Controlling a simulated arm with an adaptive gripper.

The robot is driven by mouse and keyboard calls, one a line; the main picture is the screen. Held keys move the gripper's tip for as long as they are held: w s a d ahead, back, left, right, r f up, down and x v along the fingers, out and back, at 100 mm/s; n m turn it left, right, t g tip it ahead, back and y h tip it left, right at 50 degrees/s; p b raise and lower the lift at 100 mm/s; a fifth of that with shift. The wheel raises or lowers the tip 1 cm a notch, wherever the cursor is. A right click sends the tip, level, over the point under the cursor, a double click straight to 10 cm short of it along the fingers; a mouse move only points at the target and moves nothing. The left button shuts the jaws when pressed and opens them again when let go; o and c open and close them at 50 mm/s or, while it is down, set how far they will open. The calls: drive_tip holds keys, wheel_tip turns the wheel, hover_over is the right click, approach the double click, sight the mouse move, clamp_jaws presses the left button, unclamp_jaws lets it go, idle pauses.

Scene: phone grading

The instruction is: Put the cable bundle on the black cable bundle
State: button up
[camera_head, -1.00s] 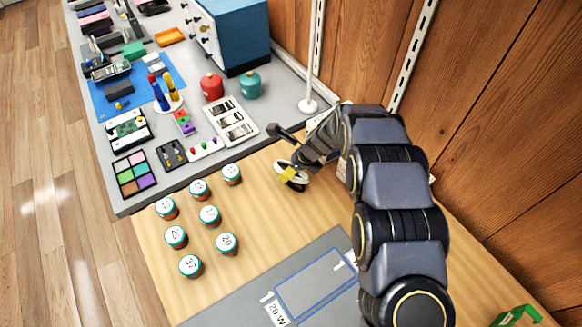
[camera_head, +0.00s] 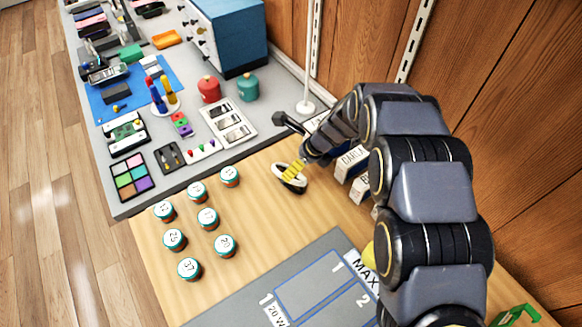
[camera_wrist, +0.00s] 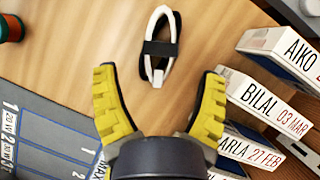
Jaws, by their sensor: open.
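A white cable bundle (camera_wrist: 153,32), an oval loop with a black strap across its middle, lies on the wood table in the wrist view. A dark curved edge (camera_wrist: 178,33) shows along its right side; this looks like a black cable bundle under or beside it, but I cannot tell for certain. In the head view the white loop (camera_head: 279,179) lies at the far part of the table. My gripper (camera_wrist: 160,78) is open and empty, its yellow-padded fingers spread either side of the loop's line, apart from it.
Name-labelled boxes (camera_wrist: 265,97) stand close to my gripper's right finger. Several numbered round containers (camera_head: 207,218) stand at left on the table. A grey mat (camera_head: 245,283) with outlined fields lies in front. A grey bench with tools adjoins beyond; a wooden wall is at right.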

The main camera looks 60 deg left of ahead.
drive_tip(key=v, duration=0.6)
drive_tip(key=shift+d, duration=0.1)
drive_tip(key=w+d+r+n+h, duration=0.1)
drive_tip(key=d+r+n, duration=0.1)
drive_tip(key=d+r, duration=0.35)
drive_tip(key=w+d+r+n+t, duration=0.1)
drive_tip(key=w+d+r+n, duration=0.1)
drive_tip(key=d, duration=0.7)
drive_tip(key=w+d+r+n+h, duration=0.1)
drive_tip(key=d+r+n, duration=0.1)
drive_tip(key=d+r, duration=0.35)
drive_tip(key=s+d+r+n+h, duration=0.1)
drive_tip(key=s+d+n, duration=0.1)
drive_tip(key=s+d, duration=0.3)
drive_tip(key=s+d+r+n, duration=0.1)
drive_tip(key=s+d+n, duration=0.2)
drive_tip(key=d, duration=0.9)
drive_tip(key=s+d+r+n+h, duration=0.1)
drive_tip(key=s+d+n, duration=0.1)
drive_tip(key=s+d, duration=0.6)
drive_tip(key=shift+s+d+r+g+h, duration=0.2)
drive_tip(key=shift+r+g+h, duration=0.1)
drive_tip(key=shift+r, duration=0.1)
